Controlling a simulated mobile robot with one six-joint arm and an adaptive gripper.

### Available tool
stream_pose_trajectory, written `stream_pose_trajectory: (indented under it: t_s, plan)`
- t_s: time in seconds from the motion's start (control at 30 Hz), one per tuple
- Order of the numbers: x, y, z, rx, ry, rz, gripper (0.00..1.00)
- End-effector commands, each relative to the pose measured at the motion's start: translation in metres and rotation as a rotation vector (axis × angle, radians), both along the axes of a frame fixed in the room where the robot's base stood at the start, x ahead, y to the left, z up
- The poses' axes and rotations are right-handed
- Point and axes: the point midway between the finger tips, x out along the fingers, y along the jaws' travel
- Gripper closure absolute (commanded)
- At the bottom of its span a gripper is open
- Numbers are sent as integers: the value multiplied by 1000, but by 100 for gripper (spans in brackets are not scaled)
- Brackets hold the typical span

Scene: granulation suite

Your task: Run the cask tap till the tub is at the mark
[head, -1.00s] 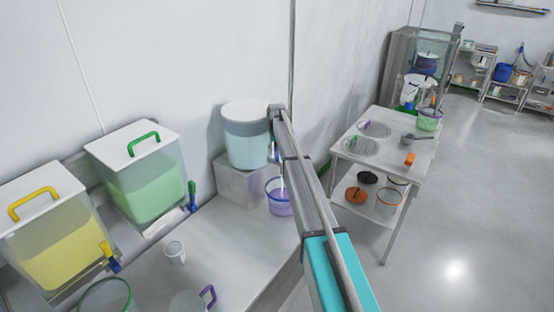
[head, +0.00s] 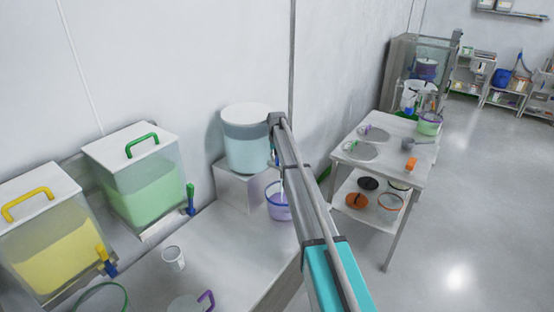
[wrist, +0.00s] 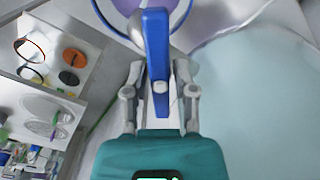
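The cask (head: 247,150) is a round clear vessel of pale blue liquid with a white lid, standing on a grey block. It fills the right of the wrist view (wrist: 255,100). The blue tap handle (wrist: 157,50) stands between the fingers of my gripper (wrist: 159,80), which look closed on it from both sides. In the head view my arm partly hides the tap. The tub (head: 279,207), with a purple rim, stands below the tap, and a thin pale streak shows above it. Its mark and exact level cannot be made out.
A green-liquid container (head: 140,180) and a yellow-liquid container (head: 50,240) stand left on the bench. A white cup (head: 173,257) and a purple-handled jug (head: 192,303) are nearer. A steel trolley (head: 400,170) stands right, with open floor beyond.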

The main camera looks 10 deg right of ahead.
Motion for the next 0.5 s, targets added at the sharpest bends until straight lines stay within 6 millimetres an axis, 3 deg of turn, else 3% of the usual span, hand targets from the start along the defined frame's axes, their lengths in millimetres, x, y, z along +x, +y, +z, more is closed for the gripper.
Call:
stream_pose_trajectory:
  t_s: [0.03, 0.13, 0.5]
  plan:
    - [0, 0, 0, 0, 0, 0, 84]
    - [0, 0, 0, 0, 0, 0, 100]
    - [0, 0, 0, 0, 0, -21, 100]
